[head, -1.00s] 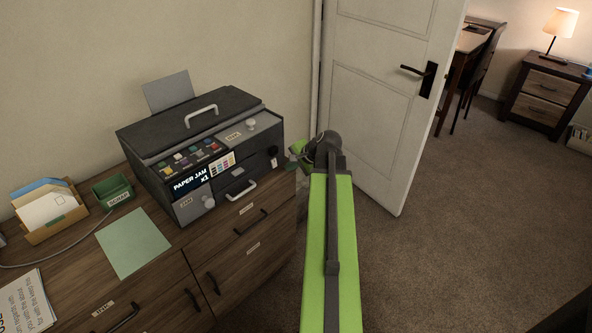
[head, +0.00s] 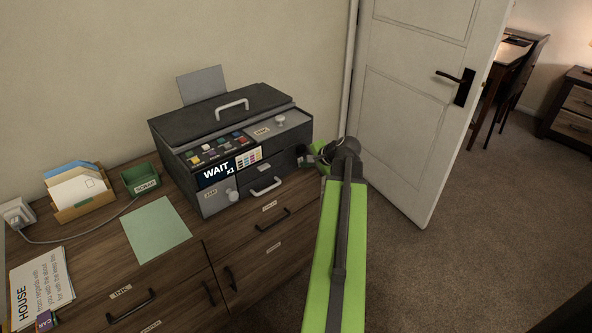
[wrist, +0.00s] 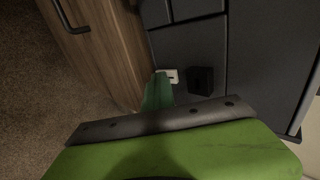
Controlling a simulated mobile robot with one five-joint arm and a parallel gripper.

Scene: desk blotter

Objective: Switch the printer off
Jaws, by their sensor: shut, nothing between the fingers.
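The printer (head: 222,107) is a dark grey box with a top handle on the dresser. Its screen (head: 215,174) reads "WAIT x1". My gripper (head: 312,154) is shut and empty at the right end of the printer's front. In the wrist view a green finger (wrist: 158,92) points at the printer's dark front (wrist: 268,50). Its tip is beside a small white label (wrist: 170,75) whose text I cannot read. A black block, apparently a switch (wrist: 201,80), sits just right of the label. I cannot tell whether the finger touches the front.
The dresser (head: 180,262) has drawers with black handles. On it are a green sheet (head: 156,230), a green scrap bin (head: 141,178), a letter holder (head: 83,208) and a wall plug (head: 17,214) with a cable. A white door (head: 420,100) stands right, with clear carpet (head: 470,260) beyond.

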